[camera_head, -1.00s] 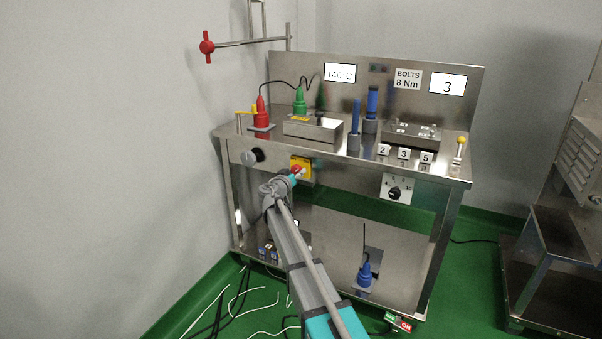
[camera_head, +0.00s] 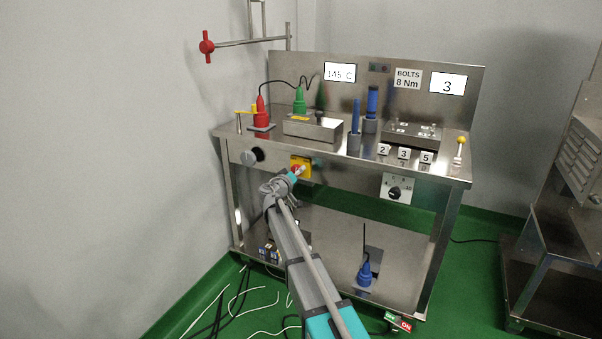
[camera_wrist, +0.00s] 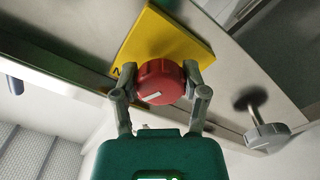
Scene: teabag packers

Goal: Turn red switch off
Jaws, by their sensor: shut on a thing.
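The red switch (camera_wrist: 160,82) is a round knob with a white mark, on a yellow plate (camera_wrist: 165,42) on the front of the steel workbench. My gripper (camera_wrist: 158,84) is shut on the red switch, one finger on each side of its rim. In the head view the yellow plate (camera_head: 306,168) shows below the bench top, left of centre. My gripper (camera_head: 297,174) reaches up to it from below and covers part of the switch.
A grey round knob (camera_head: 250,157) sits left of the switch. A black dial (camera_head: 394,192) is on the right of the bench front. The bench top (camera_head: 335,148) carries red, green and blue tools. A display (camera_head: 340,73) reads about 145 C. Cables lie on the green floor.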

